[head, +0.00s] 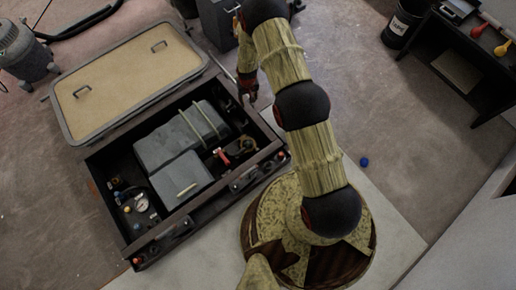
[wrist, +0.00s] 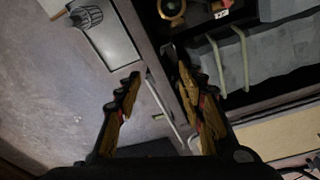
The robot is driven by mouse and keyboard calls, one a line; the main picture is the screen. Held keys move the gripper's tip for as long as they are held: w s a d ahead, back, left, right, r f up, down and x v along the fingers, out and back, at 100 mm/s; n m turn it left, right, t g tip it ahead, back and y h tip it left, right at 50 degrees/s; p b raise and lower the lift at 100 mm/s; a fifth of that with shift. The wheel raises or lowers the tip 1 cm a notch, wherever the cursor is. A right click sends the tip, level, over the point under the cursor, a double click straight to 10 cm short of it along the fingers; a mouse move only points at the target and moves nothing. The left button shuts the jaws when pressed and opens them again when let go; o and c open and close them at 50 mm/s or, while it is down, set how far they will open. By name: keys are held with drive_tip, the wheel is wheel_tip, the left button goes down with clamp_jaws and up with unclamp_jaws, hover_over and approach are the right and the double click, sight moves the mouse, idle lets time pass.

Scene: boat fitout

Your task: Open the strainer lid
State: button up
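The open hatch box (head: 185,222) holds a round brass-coloured fitting (head: 243,146) near its right corner, beside a red handle (head: 222,156). In the wrist view a brass ring (wrist: 172,9) with a dark centre shows at the top edge, partly cut off; it looks like the same fitting. I cannot tell whether it is the strainer lid. My gripper (wrist: 157,72) is open with nothing between its fingers. In the head view my gripper (head: 248,88) is by the box's upper right edge, partly hidden by my arm. In the wrist view the box's wall runs behind the fingers.
Grey casings (head: 180,138) with pale straps fill the box's middle. The tan hatch cover (head: 125,85) lies beyond it. A grey cabinet (wrist: 112,45) with a wire basket (wrist: 87,16) on it stands near my gripper. A gauge (head: 141,204) sits at lower left. Floor at right is mostly clear.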

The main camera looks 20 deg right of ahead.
drive_tip(key=s+f, duration=0.2)
drive_tip(key=f, duration=0.5)
drive_tip(key=s+f, duration=0.3)
drive_tip(key=f, duration=0.4)
drive_tip(key=g, duration=0.1)
hover_over(258, 149)
wheel_tip(258, 149, down, 14)
drive_tip(key=shift+w+f+b, duration=0.1)
drive_tip(key=shift+f+b, duration=0.1)
drive_tip(key=shift+b, duration=0.15)
wheel_tip(258, 149, down, 8)
drive_tip(key=b, duration=0.4)
drive_tip(key=shift+r, duration=0.15)
drive_tip(key=shift+c, duration=1.1)
drive_tip(key=c, duration=0.8)
